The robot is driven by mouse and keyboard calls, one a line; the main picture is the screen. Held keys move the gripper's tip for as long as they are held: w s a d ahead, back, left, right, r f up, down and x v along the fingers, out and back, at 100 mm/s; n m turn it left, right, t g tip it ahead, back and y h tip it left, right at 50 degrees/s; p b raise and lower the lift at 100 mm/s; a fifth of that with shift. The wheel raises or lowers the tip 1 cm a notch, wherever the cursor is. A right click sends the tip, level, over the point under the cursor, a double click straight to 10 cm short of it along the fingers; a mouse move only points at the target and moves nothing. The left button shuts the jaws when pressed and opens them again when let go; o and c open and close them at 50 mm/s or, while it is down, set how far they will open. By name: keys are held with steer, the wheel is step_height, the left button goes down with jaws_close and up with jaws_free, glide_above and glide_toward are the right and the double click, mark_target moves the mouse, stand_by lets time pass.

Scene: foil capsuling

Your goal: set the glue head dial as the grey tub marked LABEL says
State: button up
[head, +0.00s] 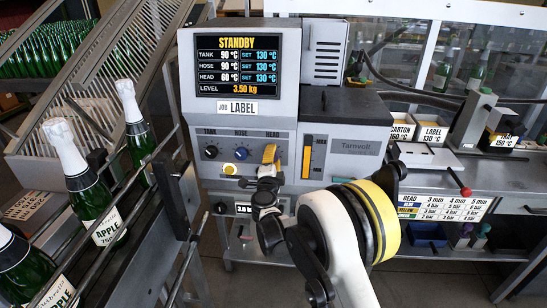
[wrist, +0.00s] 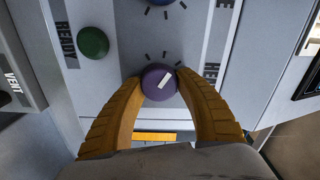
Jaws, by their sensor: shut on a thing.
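My gripper (wrist: 159,86) has its orange fingers shut on a purple dial, the head dial (wrist: 159,84), one finger on each side. The dial's white pointer slants to the upper right in the wrist view. In the head view my gripper (head: 270,154) covers the dial under the word HEAD. The melter's screen (head: 238,66) reads STANDBY, with HEAD at 60 °C and set 130 °C. A card below it says JOB LABEL. Two containers at the right bear LABEL tags: one (head: 431,134) beside CARTON, another (head: 499,141) farther right. Their small temperature figures are hard to read.
The tank dial (head: 211,152) and blue hose dial (head: 241,153) sit left of my gripper. A green button (wrist: 93,42) is close to one finger. Bottles (head: 76,170) stand in a railed conveyor at the left.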

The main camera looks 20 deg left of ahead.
steer(key=shift+m, duration=1.6)
steer(key=o, duration=1.2)
steer(key=v, duration=1.2)
